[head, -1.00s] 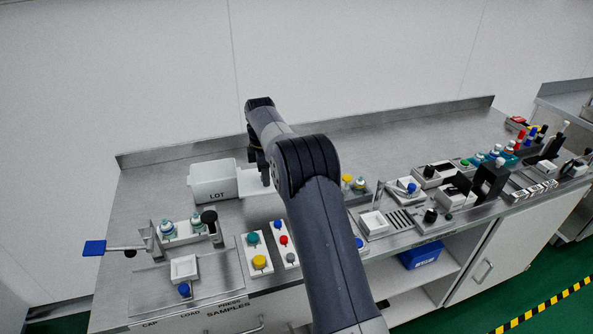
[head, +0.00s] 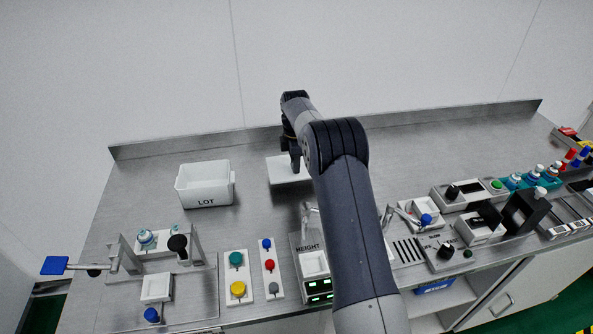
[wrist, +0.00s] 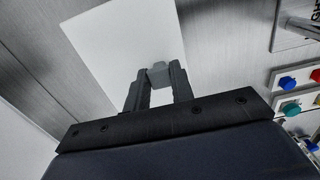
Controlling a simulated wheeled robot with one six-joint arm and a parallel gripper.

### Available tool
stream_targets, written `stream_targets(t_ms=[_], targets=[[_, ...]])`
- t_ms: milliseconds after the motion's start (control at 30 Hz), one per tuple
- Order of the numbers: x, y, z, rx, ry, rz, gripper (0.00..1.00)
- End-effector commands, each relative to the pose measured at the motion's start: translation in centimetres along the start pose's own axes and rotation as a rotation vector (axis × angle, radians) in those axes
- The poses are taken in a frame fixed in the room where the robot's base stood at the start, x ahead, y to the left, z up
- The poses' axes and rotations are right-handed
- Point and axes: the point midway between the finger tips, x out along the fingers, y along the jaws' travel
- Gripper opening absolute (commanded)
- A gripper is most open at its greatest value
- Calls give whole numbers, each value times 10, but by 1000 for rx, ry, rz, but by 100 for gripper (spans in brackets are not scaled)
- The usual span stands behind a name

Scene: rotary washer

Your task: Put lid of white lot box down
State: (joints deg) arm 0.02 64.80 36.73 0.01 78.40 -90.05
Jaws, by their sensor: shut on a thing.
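The white LOT box (head: 206,188) stands open at the back left of the steel bench, with its inside showing in the head view. Its flat white lid (head: 281,176) is to the right of the box, low over or on the bench; I cannot tell if it touches. My gripper (head: 295,165) is over the lid, partly hidden by my arm. In the wrist view my gripper (wrist: 159,88) is shut on the small grey knob (wrist: 158,74) of the lid (wrist: 125,40).
A button panel (head: 238,278) and a HEIGHT device (head: 313,264) stand at the front. A fixture with a blue paddle (head: 54,265) is at the front left. Devices and bottles crowd the right. The bench between box and lid is clear.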

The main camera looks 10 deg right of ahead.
Motion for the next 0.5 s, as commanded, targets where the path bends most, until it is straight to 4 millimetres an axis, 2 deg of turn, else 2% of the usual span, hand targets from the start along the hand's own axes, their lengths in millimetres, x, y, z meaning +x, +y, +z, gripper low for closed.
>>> stream_targets(t_ms=[167, 367, 500], targets=[[13, 0, 0, 1, 0, -2, 0], [40, -1, 0, 1, 0, -2, 0], [42, 0, 0, 1, 0, 0, 0]])
